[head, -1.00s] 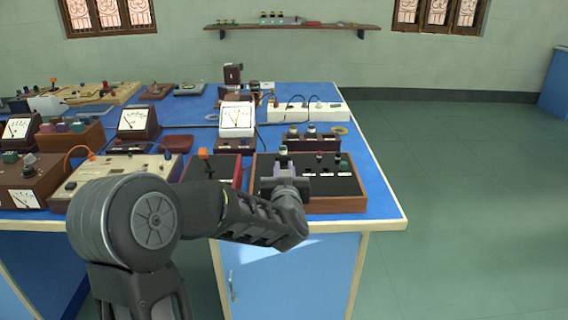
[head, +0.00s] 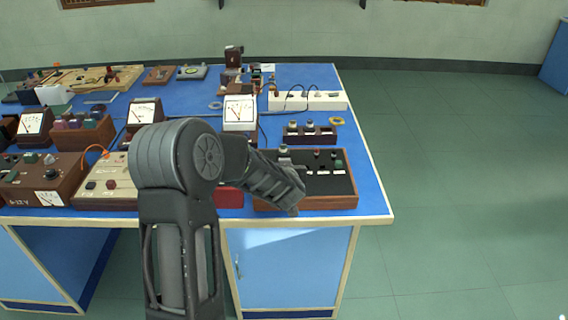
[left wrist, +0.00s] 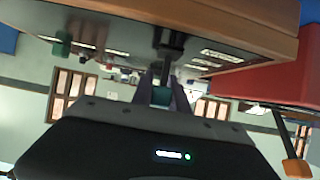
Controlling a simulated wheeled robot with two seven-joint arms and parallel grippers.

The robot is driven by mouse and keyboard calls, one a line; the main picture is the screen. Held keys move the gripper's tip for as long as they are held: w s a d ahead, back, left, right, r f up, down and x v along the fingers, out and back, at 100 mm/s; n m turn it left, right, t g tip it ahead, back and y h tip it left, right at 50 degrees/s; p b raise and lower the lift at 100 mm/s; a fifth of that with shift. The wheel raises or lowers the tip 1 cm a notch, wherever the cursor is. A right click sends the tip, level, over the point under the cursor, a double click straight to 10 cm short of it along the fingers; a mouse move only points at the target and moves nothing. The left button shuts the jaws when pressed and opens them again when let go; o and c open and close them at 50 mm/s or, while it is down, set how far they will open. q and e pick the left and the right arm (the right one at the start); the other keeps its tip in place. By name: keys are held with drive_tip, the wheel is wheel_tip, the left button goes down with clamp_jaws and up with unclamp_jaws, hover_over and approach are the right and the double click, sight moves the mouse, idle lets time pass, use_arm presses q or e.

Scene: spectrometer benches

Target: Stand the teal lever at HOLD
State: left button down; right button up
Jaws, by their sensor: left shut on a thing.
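The wooden box with a black lever panel (head: 330,181) stands at the front right of the blue bench. The teal lever (left wrist: 161,96) shows in the left wrist view as a teal piece between my fingers, below a dark mount on the panel. My left gripper (left wrist: 163,92) is shut on it. In the head view my forearm and wrist hide the lever and the fingertips. White labels on the panel are too small to read, so I cannot tell which mark the lever stands at. My right gripper is in neither view.
Red- and green-capped levers (head: 317,154) stand on the same panel. A red box (left wrist: 283,55) is right beside it. A meter (head: 239,112), a white power strip (head: 307,100) and a brown supply box (head: 45,180) crowd the bench. The floor to the right is clear.

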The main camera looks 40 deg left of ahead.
use_arm(q)
drive_tip(key=c, duration=1.3)
unclamp_jaws()
drive_tip(key=v, duration=0.7)
drive_tip(key=shift+s+d+r, duration=0.15)
drive_tip(key=shift+s+d, duration=0.05)
drive_tip(key=shift+s, duration=0.05)
